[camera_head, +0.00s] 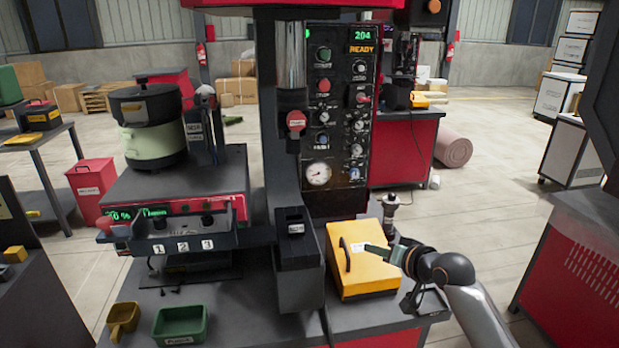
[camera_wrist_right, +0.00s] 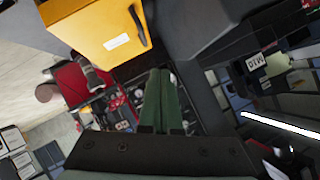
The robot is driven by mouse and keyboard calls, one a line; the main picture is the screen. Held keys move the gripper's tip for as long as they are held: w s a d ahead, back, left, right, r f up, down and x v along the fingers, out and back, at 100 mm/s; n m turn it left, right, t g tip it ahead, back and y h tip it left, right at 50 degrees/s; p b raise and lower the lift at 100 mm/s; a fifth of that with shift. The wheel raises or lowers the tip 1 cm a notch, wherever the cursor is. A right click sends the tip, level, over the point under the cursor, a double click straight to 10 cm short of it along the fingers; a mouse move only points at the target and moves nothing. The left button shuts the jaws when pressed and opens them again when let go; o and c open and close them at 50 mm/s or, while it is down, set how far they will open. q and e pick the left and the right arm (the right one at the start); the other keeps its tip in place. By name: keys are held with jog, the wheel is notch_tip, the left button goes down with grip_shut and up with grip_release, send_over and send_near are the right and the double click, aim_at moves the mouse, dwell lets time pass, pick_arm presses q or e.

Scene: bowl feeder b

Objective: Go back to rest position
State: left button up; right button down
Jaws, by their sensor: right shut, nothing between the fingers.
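My right gripper (camera_head: 374,249) reaches in from the lower right, in front of the yellow box (camera_head: 349,284) with a black handle. I cannot tell whether it touches the box. In the right wrist view its two green fingers (camera_wrist_right: 157,100) lie together, shut, with nothing between them. The yellow box shows at the top of that view (camera_wrist_right: 88,22). My left gripper is in neither view.
A black post with a control panel (camera_head: 335,110) stands behind the yellow box. A bowl feeder (camera_head: 150,140) stands left. A green tray (camera_head: 180,326) and a yellow scoop (camera_head: 124,318) lie at the front left. A red cabinet (camera_head: 575,270) stands right, with open floor before it.

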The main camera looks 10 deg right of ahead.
jog(key=s+a+f+n+g, duration=0.1)
jog(key=s+f, duration=0.3)
jog(key=f, duration=0.2)
jog(key=s+a+f, duration=0.1)
jog(key=s+f, duration=0.2)
jog(key=f, duration=0.3)
jog(key=s+a+f+n, duration=0.1)
jog(key=s+f, duration=0.4)
jog(key=s, duration=0.4)
jog(key=s+a+f+n+g+h, duration=0.1)
jog(key=s+a+f+n, duration=0.1)
jog(key=s+f, duration=0.3)
jog(key=s+a+f+n+h, duration=0.1)
jog(key=s+f, duration=0.4)
jog(key=s, duration=0.8)
jog(key=shift+a+g, duration=0.25)
jog(key=shift+g, duration=0.05)
